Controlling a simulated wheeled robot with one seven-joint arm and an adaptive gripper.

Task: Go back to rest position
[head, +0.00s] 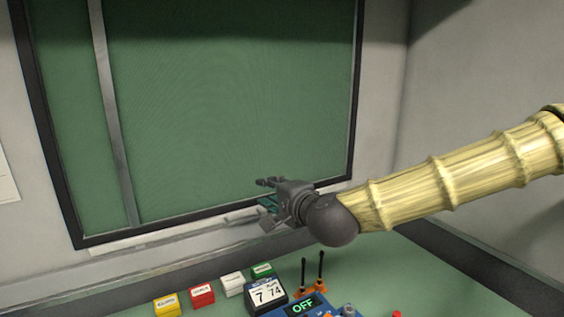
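My arm comes in from the right edge with a bamboo-like yellow sleeve and a dark round wrist. My gripper (263,203) is at its end, in front of the lower edge of the green board (230,110). Its fingers point left and stand apart, with nothing visible between them. It hangs above and behind the items on the green desk (410,275), apart from them.
A yellow block (167,304), a red block (202,295), a white block (232,284) and a green block (263,271) stand in a row. The desk's right side is clear.

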